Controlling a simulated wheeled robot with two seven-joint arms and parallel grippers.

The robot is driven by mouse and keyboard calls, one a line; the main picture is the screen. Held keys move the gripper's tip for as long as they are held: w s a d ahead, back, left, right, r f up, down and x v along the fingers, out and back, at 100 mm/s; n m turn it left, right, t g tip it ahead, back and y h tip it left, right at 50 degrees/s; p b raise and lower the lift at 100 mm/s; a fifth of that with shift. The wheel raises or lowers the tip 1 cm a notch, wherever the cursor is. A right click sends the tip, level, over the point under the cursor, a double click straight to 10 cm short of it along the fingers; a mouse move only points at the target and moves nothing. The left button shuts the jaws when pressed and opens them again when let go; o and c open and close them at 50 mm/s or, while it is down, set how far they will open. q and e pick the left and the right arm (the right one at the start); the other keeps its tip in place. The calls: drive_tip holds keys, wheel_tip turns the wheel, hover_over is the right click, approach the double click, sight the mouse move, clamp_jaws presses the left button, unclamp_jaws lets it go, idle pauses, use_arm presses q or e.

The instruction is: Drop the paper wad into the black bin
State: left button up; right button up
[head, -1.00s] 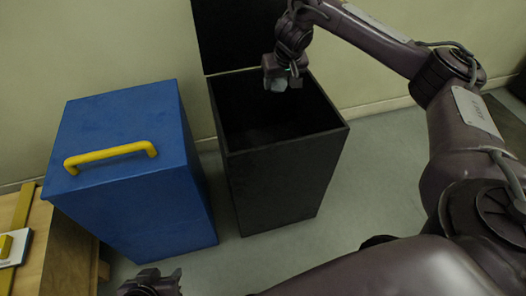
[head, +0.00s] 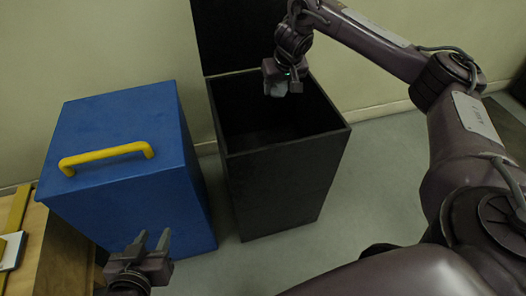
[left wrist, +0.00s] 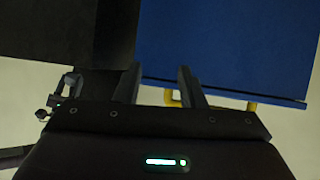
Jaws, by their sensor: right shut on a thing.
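The black bin (head: 280,190) stands open, its lid (head: 240,35) raised against the wall behind it. My right gripper (head: 282,88) is over the bin's open mouth, towards the rear. It is shut on the pale grey paper wad (head: 277,89), which is partly covered by the fingers. My left gripper (head: 151,239) is low in front of the blue bin, its two fingers apart and nothing between them. In the left wrist view the left fingers (left wrist: 160,80) are spread too.
A closed blue bin (head: 120,190) with a yellow handle (head: 107,157) on top stands left of the black bin. A wooden table (head: 30,245) is at the left edge. The floor right of the black bin is clear.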

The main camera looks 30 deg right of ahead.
drive_tip(key=o, duration=1)
drive_tip(key=shift+o, duration=0.2)
drive_tip(key=p+v, duration=0.1)
drive_tip(key=v, duration=0.2)
drive_tip(key=shift+r, duration=0.15)
drive_tip(key=shift+p+v, duration=1)
drive_tip(key=shift+v, duration=0.15)
use_arm(q)
drive_tip(key=s+a+f+g+y+p, duration=0.1)
drive_tip(key=s+a+f+g+y, duration=0.2)
drive_tip(key=s+a+f+g, duration=0.2)
drive_tip(key=s+f+g, duration=0.2)
drive_tip(key=s+f, duration=0.1)
drive_tip(key=s, duration=0.1)
drive_tip(key=shift+s+a+g+y+p, duration=0.2)
drive_tip(key=shift+a+g+y+p, duration=0.1)
drive_tip(key=shift+a+p, duration=0.1)
use_arm(e)
drive_tip(key=shift+v, duration=1.1)
